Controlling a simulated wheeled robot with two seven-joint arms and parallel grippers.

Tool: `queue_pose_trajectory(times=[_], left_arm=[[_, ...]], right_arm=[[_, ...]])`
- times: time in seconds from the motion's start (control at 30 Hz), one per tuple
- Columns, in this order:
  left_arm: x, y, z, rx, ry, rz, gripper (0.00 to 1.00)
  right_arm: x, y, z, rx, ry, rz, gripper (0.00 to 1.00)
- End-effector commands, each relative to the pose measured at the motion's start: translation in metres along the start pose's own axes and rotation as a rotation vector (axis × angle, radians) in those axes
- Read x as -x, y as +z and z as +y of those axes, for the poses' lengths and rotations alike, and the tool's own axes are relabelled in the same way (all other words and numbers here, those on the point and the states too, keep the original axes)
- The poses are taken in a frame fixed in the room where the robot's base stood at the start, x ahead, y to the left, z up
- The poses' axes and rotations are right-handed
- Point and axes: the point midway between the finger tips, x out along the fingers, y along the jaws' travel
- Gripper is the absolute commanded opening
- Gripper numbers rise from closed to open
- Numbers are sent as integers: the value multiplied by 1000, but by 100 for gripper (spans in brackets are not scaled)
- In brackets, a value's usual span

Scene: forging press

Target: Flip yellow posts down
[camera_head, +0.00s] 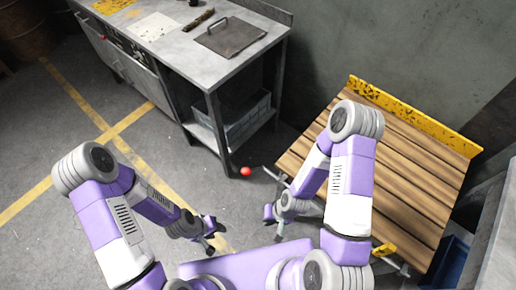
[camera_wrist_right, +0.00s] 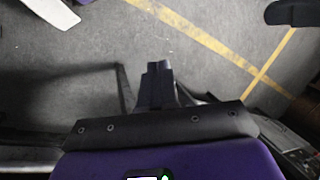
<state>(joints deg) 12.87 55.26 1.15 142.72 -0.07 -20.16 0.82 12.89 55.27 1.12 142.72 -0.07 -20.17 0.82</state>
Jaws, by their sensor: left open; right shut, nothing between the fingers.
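A small worn yellow post (camera_head: 384,249) shows at the near edge of the slatted wooden table (camera_head: 415,170), partly beside my right arm. A long scuffed yellow board (camera_head: 415,118) stands upright along the table's back edge. My left gripper (camera_head: 208,238) is low over the floor in the head view, open and empty, away from the table. My right gripper (camera_head: 278,225) is low at the table's left side, apart from the yellow pieces. In the right wrist view its fingers (camera_wrist_right: 159,75) are together, with nothing between them, above the grey floor.
A red knob (camera_head: 246,171) is at the table's left side, near a metal bar. A metal workbench (camera_head: 160,55) stands at the back left, with a grey crate (camera_head: 245,120) underneath. A blue bin (camera_head: 449,262) is at the right. The floor at left is clear.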

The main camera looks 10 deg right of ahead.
Motion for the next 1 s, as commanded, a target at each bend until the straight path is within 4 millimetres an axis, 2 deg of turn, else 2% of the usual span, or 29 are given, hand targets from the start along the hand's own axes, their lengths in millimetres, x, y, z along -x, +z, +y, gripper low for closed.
queue_pose_trajectory(times=[0.27, 0.37, 0.43, 0.57, 0.7, 0.8, 0.9, 1.0], left_arm=[[2, 0, 0, 1, -1, 0, 43], [8, 0, 3, 1, 0, 0, 43], [15, 1, 5, 1, 0, 0, 43], [32, 1, 12, 0, 0, 1, 43], [49, 2, 18, 0, 0, 1, 43], [58, 2, 22, 0, 0, 1, 43], [64, 2, 24, 0, 0, 1, 43], [67, 3, 25, 0, 0, 1, 43]], right_arm=[[2, -4, -1, 6, -1, 0, 0], [12, -21, -7, 33, -4, -3, 0], [26, -44, -14, 68, -8, -10, 0], [72, -96, -33, 162, -20, -34, 0], [138, -144, -55, 269, -39, -68, 0], [185, -167, -68, 336, -50, -91, 0], [222, -180, -78, 387, -60, -110, 0], [244, -186, -83, 417, -67, -125, 0]])
